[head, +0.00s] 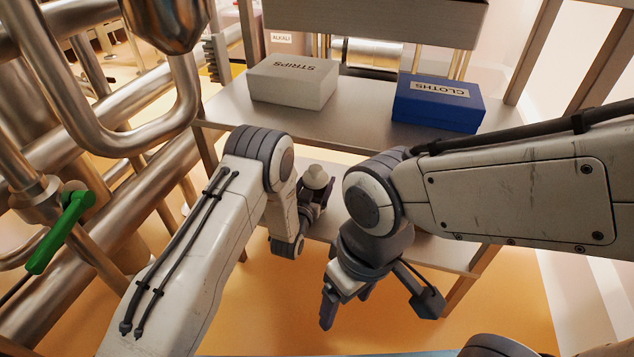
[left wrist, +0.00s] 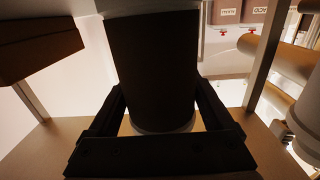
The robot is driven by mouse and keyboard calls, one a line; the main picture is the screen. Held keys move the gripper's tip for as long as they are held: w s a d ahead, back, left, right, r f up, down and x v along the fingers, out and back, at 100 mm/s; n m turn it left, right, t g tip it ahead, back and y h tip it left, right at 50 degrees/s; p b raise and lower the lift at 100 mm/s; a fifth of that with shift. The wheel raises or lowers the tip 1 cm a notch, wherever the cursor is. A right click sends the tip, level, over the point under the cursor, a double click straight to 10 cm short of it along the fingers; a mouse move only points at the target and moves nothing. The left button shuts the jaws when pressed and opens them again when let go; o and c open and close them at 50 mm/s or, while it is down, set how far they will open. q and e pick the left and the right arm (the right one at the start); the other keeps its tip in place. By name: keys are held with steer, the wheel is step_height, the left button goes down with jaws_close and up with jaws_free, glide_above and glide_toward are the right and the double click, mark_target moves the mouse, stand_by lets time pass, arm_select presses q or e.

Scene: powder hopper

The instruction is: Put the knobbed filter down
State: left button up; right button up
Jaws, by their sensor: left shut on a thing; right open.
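The knobbed filter (head: 316,178) has a pale knobbed top, which shows beyond my left forearm in the head view. In the left wrist view its dark, round body (left wrist: 152,65) stands between the fingers, with a pale rim at its lower end. My left gripper (head: 313,197) is shut on it and the filter looks about upright. The lower shelf (head: 440,250) lies around and below it. I cannot tell whether the filter's base touches the shelf. My right gripper (head: 375,305) is open and empty, nearer to me, in front of the shelf.
On the upper shelf (head: 365,125) stand a grey STRIPS box (head: 293,82) and a blue CLOTHS box (head: 438,104). Steel pipes (head: 110,120) and a green valve handle (head: 60,230) fill the left side. The orange floor (head: 280,320) is clear in front.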

arm_select(q)
steer(key=o, duration=1.2)
steer(key=shift+s+r, duration=0.1)
steer(key=shift+s, duration=0.05)
steer(key=p+v, duration=0.4)
steer(key=v, duration=0.6)
steer(key=shift+s+a+p, duration=0.15)
steer(key=shift+s+p, duration=0.15)
steer(key=shift+p, duration=0.05)
steer(key=shift+s+a, duration=0.2)
steer(key=shift+s, duration=0.3)
